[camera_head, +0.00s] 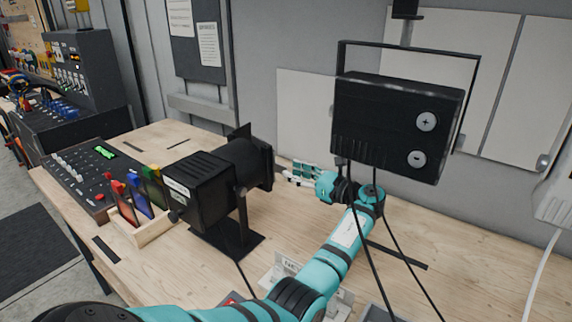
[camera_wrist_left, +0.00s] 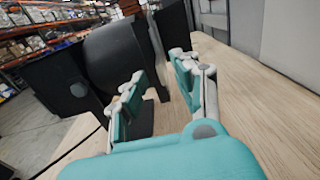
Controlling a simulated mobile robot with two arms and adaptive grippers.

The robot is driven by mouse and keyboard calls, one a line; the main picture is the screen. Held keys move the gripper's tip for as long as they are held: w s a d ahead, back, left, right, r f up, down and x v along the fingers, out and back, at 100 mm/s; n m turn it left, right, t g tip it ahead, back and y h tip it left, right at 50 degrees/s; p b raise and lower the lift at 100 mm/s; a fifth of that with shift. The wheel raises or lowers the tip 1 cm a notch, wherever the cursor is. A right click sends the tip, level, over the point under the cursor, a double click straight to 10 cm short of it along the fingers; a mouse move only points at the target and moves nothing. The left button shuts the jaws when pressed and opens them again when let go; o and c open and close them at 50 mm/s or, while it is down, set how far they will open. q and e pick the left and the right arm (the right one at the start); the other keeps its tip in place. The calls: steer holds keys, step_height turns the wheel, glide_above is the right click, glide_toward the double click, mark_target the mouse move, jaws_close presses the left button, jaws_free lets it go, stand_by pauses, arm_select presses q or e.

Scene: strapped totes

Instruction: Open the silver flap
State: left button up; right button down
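A black spotlight (camera_head: 215,185) stands on the wooden table, its barrel facing right and away, with dark flaps (camera_head: 240,131) at its front. It fills the left of the left wrist view (camera_wrist_left: 112,55). A thin pale grey strip (camera_wrist_left: 157,58), perhaps the silver flap seen edge-on, shows in the left wrist view beside a black flap (camera_wrist_left: 173,28). I cannot make out a silver flap in the head view. My left gripper (camera_head: 299,173) is just right of the spotlight's front. Its teal fingers (camera_wrist_left: 155,78) are apart, with the strip beyond or between them; contact cannot be told. My right gripper is not seen.
A black box-shaped lamp (camera_head: 397,125) on a bracket hangs above my left forearm, its cables running down past it. A wooden holder (camera_head: 145,228) with coloured gels and a control desk (camera_head: 90,180) lie left of the spotlight. The table's right side is mostly clear.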

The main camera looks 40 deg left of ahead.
mark_target(287, 169)
arm_select(q)
steer(key=shift+s+a+p, duration=0.15)
steer(key=shift+a+p, duration=0.15)
steer(key=shift+a, duration=1.5)
jaws_close()
